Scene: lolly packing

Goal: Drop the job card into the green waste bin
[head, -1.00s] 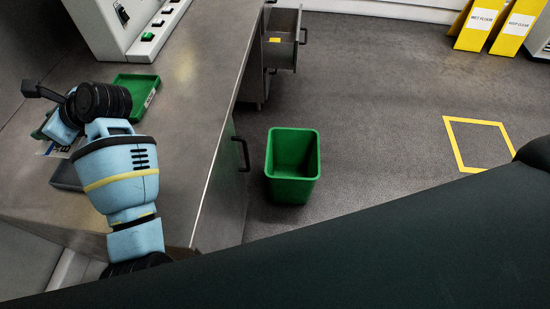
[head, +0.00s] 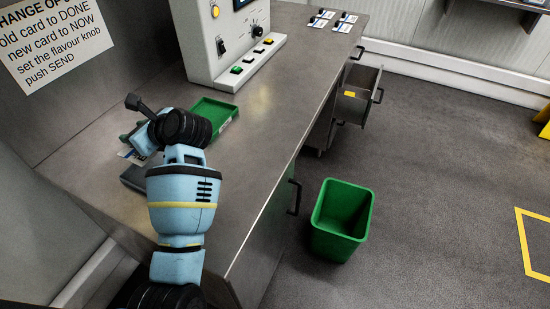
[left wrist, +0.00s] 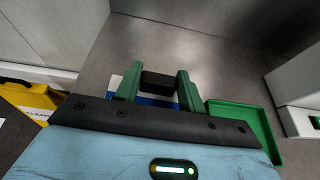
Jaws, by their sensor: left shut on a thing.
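My left gripper (head: 128,140) is over the bench at the left of the head view. In the left wrist view its green fingers (left wrist: 158,82) are shut on the black grip block of the job card (left wrist: 150,101). The card is white and blue, and mostly hidden behind the gripper. A bit of it shows in the head view (head: 124,154). I cannot tell whether it touches the bench. The green waste bin (head: 340,222) stands upright on the floor, right of the bench, its open top facing up. My right gripper is not in view.
A green tray (head: 229,123) and a dark tray (head: 131,180) lie on the bench near my left gripper. A control panel (head: 203,50) stands behind. Several cards (head: 343,27) lie at the bench's far end. A drawer (head: 352,107) stands open beyond the bin. Floor around the bin is clear.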

